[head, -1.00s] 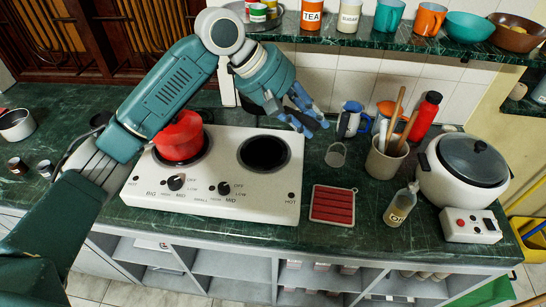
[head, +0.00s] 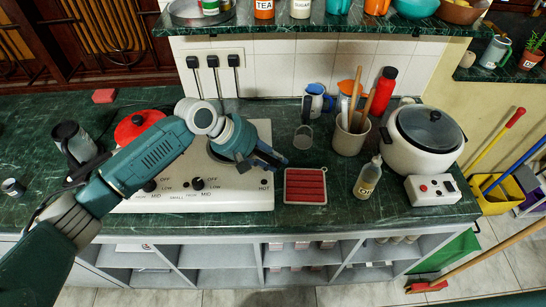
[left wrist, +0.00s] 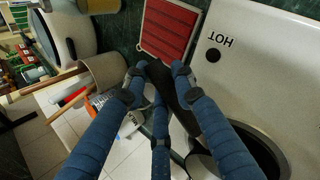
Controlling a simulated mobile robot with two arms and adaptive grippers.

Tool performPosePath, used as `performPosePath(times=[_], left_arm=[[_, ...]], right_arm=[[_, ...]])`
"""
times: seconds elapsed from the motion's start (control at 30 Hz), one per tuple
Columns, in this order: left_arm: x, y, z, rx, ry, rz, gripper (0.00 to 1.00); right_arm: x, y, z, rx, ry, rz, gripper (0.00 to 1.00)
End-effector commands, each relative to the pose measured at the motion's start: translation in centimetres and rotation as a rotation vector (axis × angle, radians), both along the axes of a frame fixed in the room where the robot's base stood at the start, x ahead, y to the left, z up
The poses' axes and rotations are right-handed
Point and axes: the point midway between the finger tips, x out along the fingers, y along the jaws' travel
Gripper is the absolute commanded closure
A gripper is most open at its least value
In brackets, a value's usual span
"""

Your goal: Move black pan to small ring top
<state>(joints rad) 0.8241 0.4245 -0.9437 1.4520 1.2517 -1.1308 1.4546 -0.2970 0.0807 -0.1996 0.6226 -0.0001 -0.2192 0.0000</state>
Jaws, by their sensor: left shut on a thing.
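The white two-ring stove (head: 225,200) has a red pot (head: 138,125) at its left, mostly behind my arm. My left gripper (head: 274,160) is low over the stove's right side. In the left wrist view its blue fingers (left wrist: 157,75) are closed around a dark handle (left wrist: 185,92). The handle leads toward a round black shape (left wrist: 262,152) on the stove, which I take as the black pan on or over the right, small ring. Exact seating cannot be told.
A red trivet (head: 305,186) lies right of the stove. Beyond it are an oil bottle (head: 367,178), a utensil crock (head: 350,135) and a white rice cooker (head: 425,145). A grey jug (head: 72,143) stands at the left. A shelf (head: 320,22) hangs above.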

Motion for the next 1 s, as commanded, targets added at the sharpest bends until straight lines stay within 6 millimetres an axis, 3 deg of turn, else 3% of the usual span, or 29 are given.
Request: performPosePath(times=[0.33, 0.37, 0.43, 0.8, 1.0], left_arm=[[0.1, -0.1, -0.3, -0.002, -0.005, -0.001, 1.0], [0.0, 0.0, -0.4, -0.001, -0.002, -0.001, 0.7], [0.1, 0.0, -0.4, -0.001, -0.002, -0.001, 0.56], [0.1, 0.2, -0.1, 0.0, -0.003, 0.001, 0.55], [-0.4, 2.2, 2.2, 0.0, -0.007, 0.0, 0.55]], right_arm=[[-0.7, 0.0, 0.1, 0.0, 0.011, 0.0, 0.6], [-0.7, 0.0, 0.0, 0.0, 0.011, 0.0, 0.6], [-0.7, 0.0, 0.0, 0.0, 0.011, 0.0, 0.6], [-0.6, 0.1, -0.1, 0.001, 0.008, 0.0, 0.6], [-0.5, 0.1, -0.7, 0.001, 0.006, 0.0, 0.6]])
